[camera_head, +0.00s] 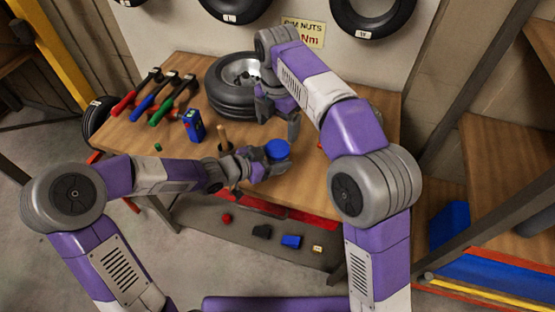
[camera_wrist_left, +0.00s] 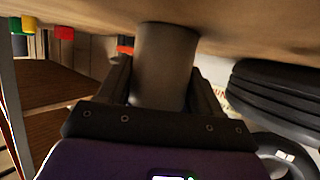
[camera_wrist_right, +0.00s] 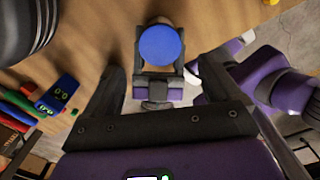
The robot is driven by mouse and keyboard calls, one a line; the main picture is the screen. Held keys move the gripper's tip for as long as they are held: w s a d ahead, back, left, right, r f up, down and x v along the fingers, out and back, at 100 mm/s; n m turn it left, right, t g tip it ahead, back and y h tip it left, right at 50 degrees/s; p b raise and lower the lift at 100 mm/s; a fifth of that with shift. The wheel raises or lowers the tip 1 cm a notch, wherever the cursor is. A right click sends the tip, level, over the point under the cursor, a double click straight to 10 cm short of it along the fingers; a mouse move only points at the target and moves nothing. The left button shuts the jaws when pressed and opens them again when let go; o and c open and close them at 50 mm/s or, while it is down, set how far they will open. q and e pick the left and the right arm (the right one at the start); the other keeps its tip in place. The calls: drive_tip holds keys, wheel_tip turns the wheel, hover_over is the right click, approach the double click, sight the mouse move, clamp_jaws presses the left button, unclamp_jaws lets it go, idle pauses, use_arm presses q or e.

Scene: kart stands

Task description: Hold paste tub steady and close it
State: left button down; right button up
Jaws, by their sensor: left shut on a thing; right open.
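The paste tub is a grey cylinder (camera_wrist_left: 165,65) in the left wrist view, on or close to the wooden table top. My left gripper (camera_head: 268,160) is shut around its side. A round blue lid (camera_head: 277,149) lies over the tub's top; it also shows in the right wrist view (camera_wrist_right: 160,45). I cannot tell whether it is fully seated. My right gripper (camera_head: 279,117) is open and empty, behind the lid in the head view. In the right wrist view its fingers are apart, below and to either side of the lid, not touching it.
A wheel (camera_head: 232,100) lies at the back of the table (camera_head: 170,140). A blue meter (camera_head: 194,125), a wooden handle (camera_head: 222,137) and several coloured-handled tools (camera_head: 155,95) are to the left. Small items lie on the lower shelf (camera_head: 265,215). The table front-left is mostly clear.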

sight(278, 148)
wheel_tip(278, 148, down, 8)
drive_tip(key=shift+r, duration=0.15)
idle(0.3)
drive_tip(key=c, duration=1.1)
drive_tip(key=shift+m, duration=1.7)
drive_tip(key=o, duration=1.2)
